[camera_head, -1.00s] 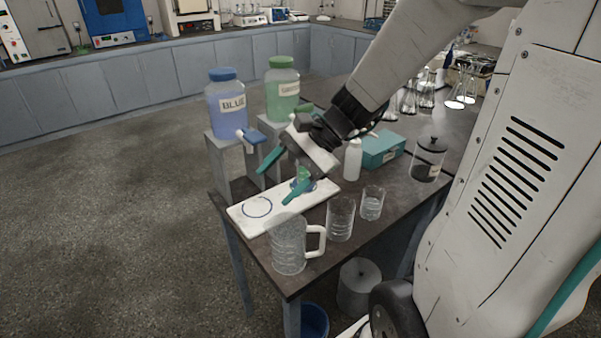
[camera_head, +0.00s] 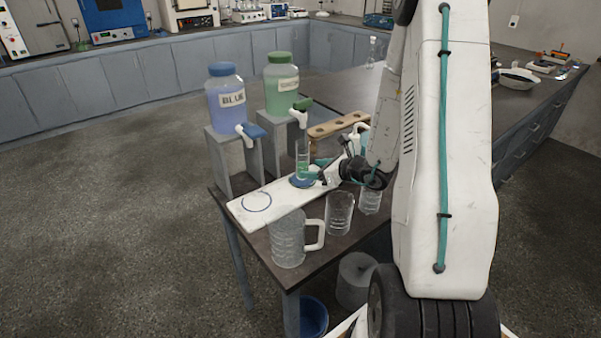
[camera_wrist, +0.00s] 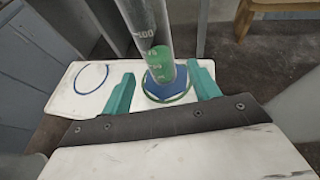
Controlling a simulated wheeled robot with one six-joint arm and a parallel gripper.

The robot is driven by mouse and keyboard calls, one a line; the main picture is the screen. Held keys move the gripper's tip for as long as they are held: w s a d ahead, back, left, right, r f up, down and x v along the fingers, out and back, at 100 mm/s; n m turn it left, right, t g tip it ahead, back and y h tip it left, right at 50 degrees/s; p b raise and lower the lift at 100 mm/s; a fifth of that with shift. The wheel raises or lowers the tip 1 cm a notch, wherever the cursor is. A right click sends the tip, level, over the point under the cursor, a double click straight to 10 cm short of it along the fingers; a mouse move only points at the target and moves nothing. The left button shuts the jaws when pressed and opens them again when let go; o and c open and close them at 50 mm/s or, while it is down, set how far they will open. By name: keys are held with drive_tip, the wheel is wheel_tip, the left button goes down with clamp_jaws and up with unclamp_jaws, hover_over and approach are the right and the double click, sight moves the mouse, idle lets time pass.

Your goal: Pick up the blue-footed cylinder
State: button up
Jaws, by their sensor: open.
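The blue-footed cylinder (camera_head: 302,160) is a clear graduated tube with green liquid low inside. It stands upright on the right ring of the white board (camera_head: 243,212), below the green-labelled jug. In the wrist view the cylinder (camera_wrist: 147,35) rises between the two teal fingers of my gripper (camera_wrist: 160,88), with its blue foot (camera_wrist: 165,90) beyond the fingertips. My gripper (camera_head: 320,172) comes in low from the right in the head view. The fingers are apart, one on each side of the cylinder. Whether either touches it cannot be told.
The blue jug (camera_head: 230,100) and green jug (camera_head: 282,85) stand on grey stands behind the board. A handled beaker (camera_head: 288,240) and a glass beaker (camera_head: 339,213) stand in front. A wooden rack (camera_head: 338,126) is behind. The board's left ring (camera_head: 257,201) is empty.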

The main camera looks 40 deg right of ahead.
sight(303, 168)
drive_tip(key=x, duration=0.5)
drive_tip(key=shift+w+f, duration=0.25)
drive_tip(key=c, duration=1.2)
drive_tip(key=shift+s+r, duration=0.2)
